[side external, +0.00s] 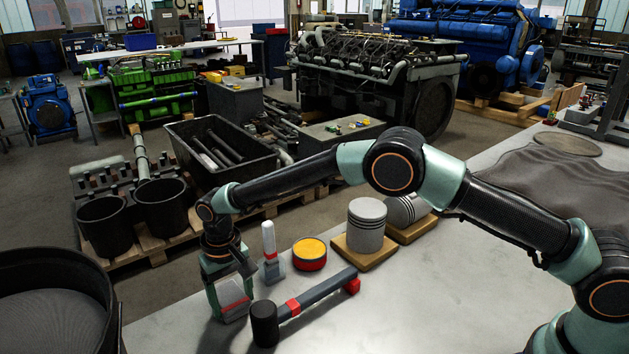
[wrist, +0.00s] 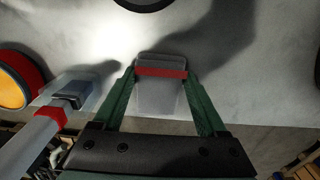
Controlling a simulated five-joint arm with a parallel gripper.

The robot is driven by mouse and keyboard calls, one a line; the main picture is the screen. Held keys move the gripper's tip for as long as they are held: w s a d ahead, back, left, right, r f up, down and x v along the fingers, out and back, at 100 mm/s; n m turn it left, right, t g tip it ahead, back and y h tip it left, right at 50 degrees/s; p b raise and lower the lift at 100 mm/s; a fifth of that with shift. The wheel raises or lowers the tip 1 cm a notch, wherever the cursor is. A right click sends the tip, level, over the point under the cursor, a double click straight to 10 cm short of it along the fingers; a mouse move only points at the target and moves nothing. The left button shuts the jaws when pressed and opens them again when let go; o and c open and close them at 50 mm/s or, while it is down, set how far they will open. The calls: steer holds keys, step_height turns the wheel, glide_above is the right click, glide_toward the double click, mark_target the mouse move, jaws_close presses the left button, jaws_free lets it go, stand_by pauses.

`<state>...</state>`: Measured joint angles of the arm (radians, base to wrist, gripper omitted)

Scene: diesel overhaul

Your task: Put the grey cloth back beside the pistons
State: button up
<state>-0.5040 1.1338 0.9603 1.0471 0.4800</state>
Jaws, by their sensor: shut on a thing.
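My gripper (side external: 228,290), with green fingers, is shut on a small grey piece with a red stripe, which looks like the folded grey cloth (side external: 232,296). In the wrist view the cloth (wrist: 160,95) sits between the fingers (wrist: 160,88). It is low over the table's left end; I cannot tell whether it touches the table. Two grey pistons, one upright (side external: 366,227) and one partly hidden behind my arm (side external: 402,210), stand on wooden blocks to the right.
A black-headed mallet (side external: 300,306) lies just right of my gripper. A grey upright tool (side external: 271,255) and a red-yellow tin (side external: 310,254) stand behind it. A dark rumpled sheet (side external: 560,180) covers the table's right. The front middle table (side external: 430,300) is clear.

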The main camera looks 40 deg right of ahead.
steer(key=o, duration=1.2)
steer(key=shift+f, duration=0.1)
steer(key=shift+o, duration=0.2)
